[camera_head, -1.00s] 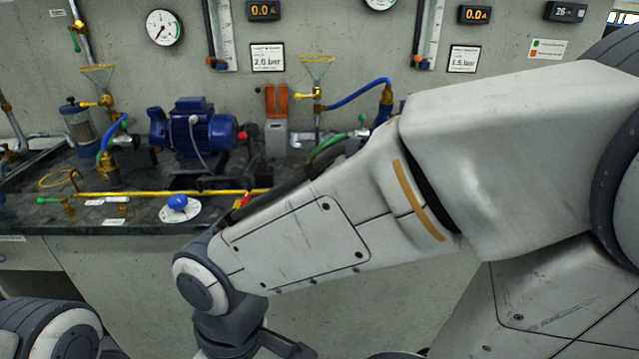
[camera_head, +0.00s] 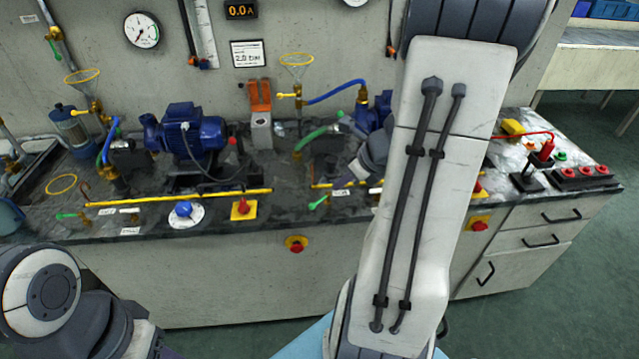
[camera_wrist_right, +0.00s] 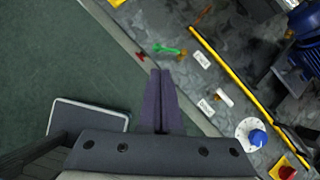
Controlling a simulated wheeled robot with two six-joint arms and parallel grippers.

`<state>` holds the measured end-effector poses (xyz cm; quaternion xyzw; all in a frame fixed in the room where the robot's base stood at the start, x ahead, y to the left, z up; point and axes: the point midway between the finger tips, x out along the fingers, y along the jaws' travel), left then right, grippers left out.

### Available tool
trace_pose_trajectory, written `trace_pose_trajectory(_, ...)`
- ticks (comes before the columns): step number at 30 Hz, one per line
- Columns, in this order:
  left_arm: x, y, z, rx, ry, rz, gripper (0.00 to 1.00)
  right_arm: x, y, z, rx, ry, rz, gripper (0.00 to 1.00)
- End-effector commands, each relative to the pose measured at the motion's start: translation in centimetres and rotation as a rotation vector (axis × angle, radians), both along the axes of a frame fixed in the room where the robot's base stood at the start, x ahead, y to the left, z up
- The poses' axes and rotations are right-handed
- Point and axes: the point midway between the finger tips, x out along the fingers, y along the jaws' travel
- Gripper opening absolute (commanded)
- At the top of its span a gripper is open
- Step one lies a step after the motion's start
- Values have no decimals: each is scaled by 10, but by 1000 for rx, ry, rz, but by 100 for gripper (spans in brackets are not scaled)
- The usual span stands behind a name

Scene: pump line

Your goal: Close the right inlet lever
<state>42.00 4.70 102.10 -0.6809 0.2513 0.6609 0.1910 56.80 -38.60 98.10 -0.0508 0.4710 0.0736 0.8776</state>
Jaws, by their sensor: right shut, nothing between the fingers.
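A green lever (camera_head: 319,203) sits near the front edge of the bench, at the left end of the right-hand yellow pipe (camera_head: 330,185). The right wrist view also shows a green lever (camera_wrist_right: 168,50), just beyond my fingertips and apart from them. My right gripper (camera_wrist_right: 160,72) is shut and empty, its purple fingers together over the bench's front edge. In the head view, my right arm hides part of the right-hand pump line, and the fingertips (camera_head: 345,184) are small and hard to make out. My left arm shows at the bottom left; its gripper is not clearly visible.
Another green lever (camera_head: 66,215) is at the far left. A blue knob (camera_head: 183,209) and a red switch on a yellow plate (camera_head: 243,208) stand along the front. The blue pump (camera_head: 186,135) is behind. Floor is open in front of the bench.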

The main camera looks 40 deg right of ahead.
Motion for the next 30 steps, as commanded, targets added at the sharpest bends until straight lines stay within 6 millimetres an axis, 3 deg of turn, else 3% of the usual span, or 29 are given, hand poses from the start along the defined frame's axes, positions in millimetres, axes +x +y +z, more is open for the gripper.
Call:
trace_pose_trajectory(3,0,0,3,0,0,0,50,-4,-12,0,21,-2,-76,0)
trace_pose_trajectory(7,0,0,-5,0,0,0,50,4,-12,-14,26,-2,-82,0)
trace_pose_trajectory(21,0,0,-43,0,0,0,50,57,-5,-94,24,0,-75,0)
trace_pose_trajectory(30,0,0,-50,0,0,0,50,72,-4,-114,21,-2,-76,0)
